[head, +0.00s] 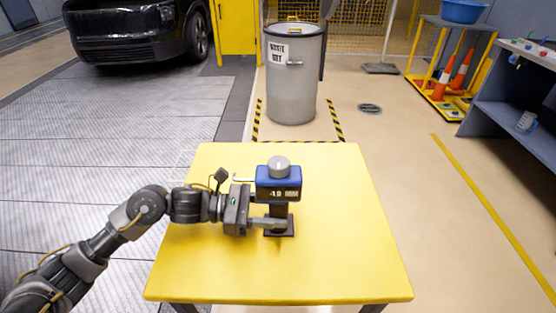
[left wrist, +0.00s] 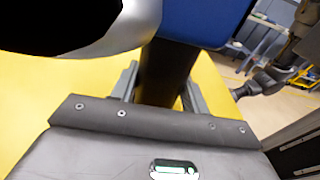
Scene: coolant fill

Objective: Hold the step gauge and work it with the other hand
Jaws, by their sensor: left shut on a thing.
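The step gauge has a blue head (head: 278,184) with a lit display reading about -1.0, and a grey round knob (head: 279,166) on top. Its dark post (head: 279,211) rises from a flat black base on the yellow table (head: 330,265). It stands upright. My left gripper (head: 268,223) comes from the left and is shut on the post, below the head. In the left wrist view the fingers lie on both sides of the dark post (left wrist: 165,75), under the blue head (left wrist: 205,18). My right gripper is not seen in the head view.
The table is otherwise clear, with free room right of and in front of the gauge. Beyond it stand a grey waste drum (head: 293,85), a yellow cabinet (head: 237,28) and a dark vehicle (head: 130,35). A shelf unit (head: 510,95) stands at the right.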

